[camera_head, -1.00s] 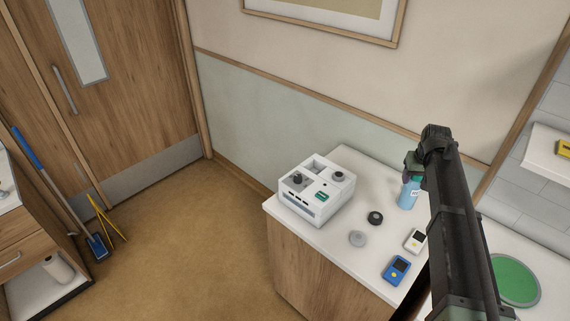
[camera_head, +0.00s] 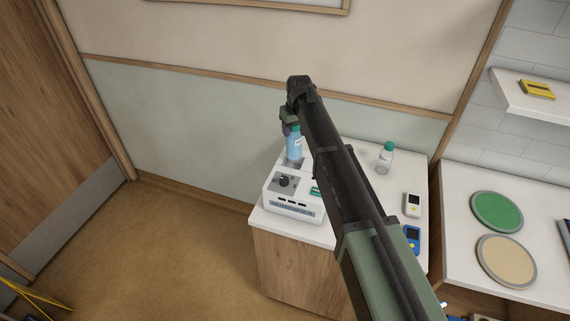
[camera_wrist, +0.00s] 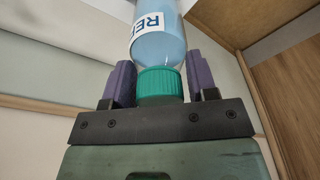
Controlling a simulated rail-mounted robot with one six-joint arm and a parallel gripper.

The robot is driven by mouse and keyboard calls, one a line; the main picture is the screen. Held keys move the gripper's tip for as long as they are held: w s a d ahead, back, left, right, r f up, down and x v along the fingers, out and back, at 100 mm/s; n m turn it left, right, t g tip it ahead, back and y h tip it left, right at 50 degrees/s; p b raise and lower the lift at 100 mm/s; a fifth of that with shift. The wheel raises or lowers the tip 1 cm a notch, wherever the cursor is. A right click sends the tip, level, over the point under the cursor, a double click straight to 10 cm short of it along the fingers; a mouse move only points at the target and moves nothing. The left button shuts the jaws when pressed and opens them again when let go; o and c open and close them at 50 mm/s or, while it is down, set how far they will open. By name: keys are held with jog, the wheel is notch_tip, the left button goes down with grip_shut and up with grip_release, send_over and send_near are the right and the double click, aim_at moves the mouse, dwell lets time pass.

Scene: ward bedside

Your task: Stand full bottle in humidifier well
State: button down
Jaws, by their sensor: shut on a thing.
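My gripper (camera_head: 291,127) is shut on the full bottle (camera_head: 294,146), which has blue liquid and a white label. In the wrist view, my purple fingers stand on both sides of its green cap (camera_wrist: 160,82); the labelled blue body (camera_wrist: 158,42) extends beyond them. In the head view the bottle looks upright at the rear of the white humidifier (camera_head: 291,207). Its lower end is near the well area, but I cannot tell whether it is above the well or inside it. My arm covers the humidifier's right side.
A clear bottle with a green cap (camera_head: 385,158) stands on the white bedside top. A white handheld device (camera_head: 412,204) and a blue one (camera_head: 411,239) lie near its right edge. Green (camera_head: 497,211) and tan (camera_head: 506,260) round pads lie on the right counter.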

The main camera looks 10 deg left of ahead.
aim_at(293, 145)
notch_tip(293, 145, down, 8)
jog(key=b, duration=0.6)
jog(key=shift+b, duration=0.35)
jog(key=shift+r, duration=0.35)
jog(key=shift+f, duration=0.25)
jog(key=shift+c, duration=2)
grip_release()
jog(key=shift+r, duration=0.1)
jog(key=r+p, duration=0.4)
jog(key=s+r+p, duration=0.1)
jog(key=r+p, duration=0.3)
jog(key=d+r+p, duration=0.1)
jog(key=r+p, duration=0.3)
jog(key=shift+s+r+p, duration=0.25)
jog(key=shift+p, duration=0.1)
jog(key=s+d+m, duration=0.2)
jog(key=s+d, duration=0.5)
jog(key=s, duration=0.4)
jog(key=s+d+m+g, duration=0.1)
jog(key=s+d+m, duration=0.1)
jog(key=s+d, duration=0.5)
jog(key=s+d+m+h, duration=0.1)
jog(key=s+d+m, duration=0.1)
jog(key=s+d, duration=0.6)
jog(key=s, duration=0.7)
jog(key=shift+f+g, duration=0.3)
